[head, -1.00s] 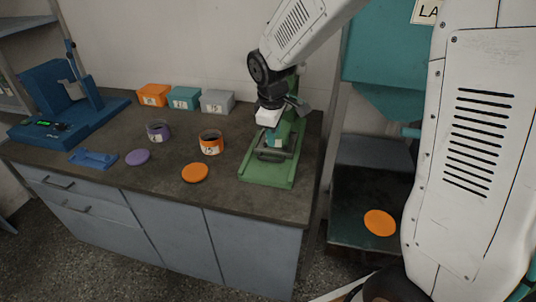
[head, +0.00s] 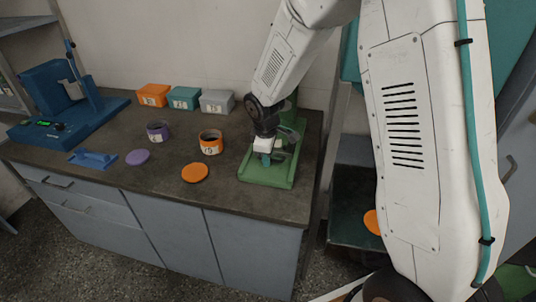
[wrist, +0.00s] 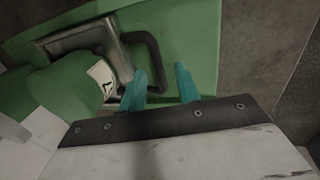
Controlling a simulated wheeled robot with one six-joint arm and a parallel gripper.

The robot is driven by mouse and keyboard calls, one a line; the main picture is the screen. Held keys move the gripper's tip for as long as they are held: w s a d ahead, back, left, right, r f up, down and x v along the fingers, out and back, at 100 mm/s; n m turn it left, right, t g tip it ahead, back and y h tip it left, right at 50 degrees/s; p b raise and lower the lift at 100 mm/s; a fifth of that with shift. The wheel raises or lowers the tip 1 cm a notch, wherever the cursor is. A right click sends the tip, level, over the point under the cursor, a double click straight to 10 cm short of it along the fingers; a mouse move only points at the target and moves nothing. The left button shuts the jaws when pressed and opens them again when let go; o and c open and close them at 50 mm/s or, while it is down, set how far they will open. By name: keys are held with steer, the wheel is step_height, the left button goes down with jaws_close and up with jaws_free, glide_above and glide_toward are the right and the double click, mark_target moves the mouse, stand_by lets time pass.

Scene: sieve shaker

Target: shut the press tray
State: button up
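The green press (head: 255,172) stands at the right end of the counter, and its base also shows in the wrist view (wrist: 195,30). The press tray (wrist: 84,40) is a grey metal frame with a dark U-shaped handle (wrist: 153,50). My gripper (head: 271,160) is low over the front of the press. In the wrist view its teal fingers (wrist: 161,74) are apart, and the handle's outer bar appears between them. I cannot tell whether a finger touches it. In the head view my arm and gripper hide most of the tray.
An orange jar (head: 211,142), a purple jar (head: 158,132) and an orange lid (head: 195,173) are left of the press. Orange (head: 152,95), teal (head: 185,98) and grey (head: 217,102) boxes line the wall. The counter's front right is clear.

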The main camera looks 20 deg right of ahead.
jaws_close()
steer(key=w+d, duration=0.1)
steer(key=w, duration=0.1)
steer(key=w+d, duration=0.3)
steer(key=w, duration=0.1)
steer(key=shift+w+d+r, duration=0.1)
steer(key=shift+w+d, duration=0.1)
steer(key=shift+w, duration=0.2)
jaws_free()
steer(key=shift+w+d, duration=0.1)
steer(key=shift+d, duration=0.05)
step_height(320, 180, up, 8)
steer(key=s+a, duration=0.1)
steer(key=shift+s+f, duration=0.2)
